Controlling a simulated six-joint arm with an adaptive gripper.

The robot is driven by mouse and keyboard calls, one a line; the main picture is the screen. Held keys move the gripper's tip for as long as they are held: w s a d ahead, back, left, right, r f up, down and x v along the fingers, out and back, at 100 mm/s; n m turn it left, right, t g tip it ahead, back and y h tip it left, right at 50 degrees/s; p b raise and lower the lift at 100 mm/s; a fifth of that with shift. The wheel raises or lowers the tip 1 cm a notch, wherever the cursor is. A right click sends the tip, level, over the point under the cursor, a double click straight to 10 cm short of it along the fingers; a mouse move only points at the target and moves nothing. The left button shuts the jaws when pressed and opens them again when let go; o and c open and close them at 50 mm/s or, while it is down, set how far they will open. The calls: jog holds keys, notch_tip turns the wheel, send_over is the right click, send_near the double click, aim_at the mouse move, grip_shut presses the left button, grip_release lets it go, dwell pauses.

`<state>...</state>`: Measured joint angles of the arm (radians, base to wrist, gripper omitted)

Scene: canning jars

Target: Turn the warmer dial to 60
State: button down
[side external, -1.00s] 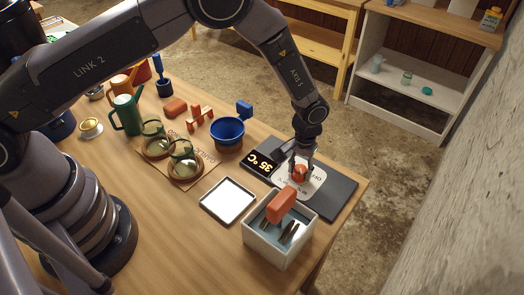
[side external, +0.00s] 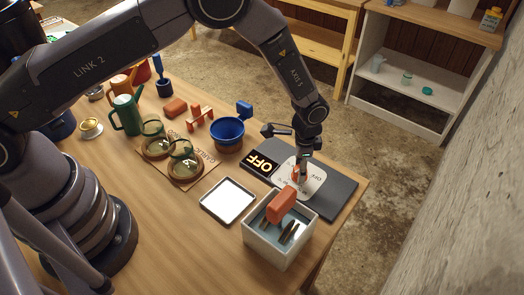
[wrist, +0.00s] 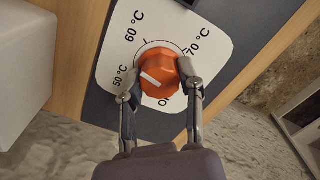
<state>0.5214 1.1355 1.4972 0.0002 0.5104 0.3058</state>
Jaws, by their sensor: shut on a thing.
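The warmer dial is an orange knob (wrist: 158,72) on a white round-cornered plate (wrist: 113,47) marked 50, 60 and 70 °C, with a partly covered label at the bottom. A white line on the knob lies on its lower left side; which mark it points to is hard to tell. My gripper (wrist: 160,82) has its two fingers against opposite sides of the knob, shut on it. In the side external view my gripper (side external: 301,168) reaches down onto the knob and partly hides it. The warmer's display (side external: 262,163) reads OFF.
A pale box (side external: 268,249) holding an orange-handled tool stands in front of the warmer (side external: 335,195). A white square tray (side external: 228,200) lies to its left. The table edge is close on the right.

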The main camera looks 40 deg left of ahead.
jog(key=shift+w+m, duration=0.1)
jog(key=shift+m, duration=2.1)
jog(key=c, duration=0.7)
grip_release()
notch_tip(320, 180, up, 12)
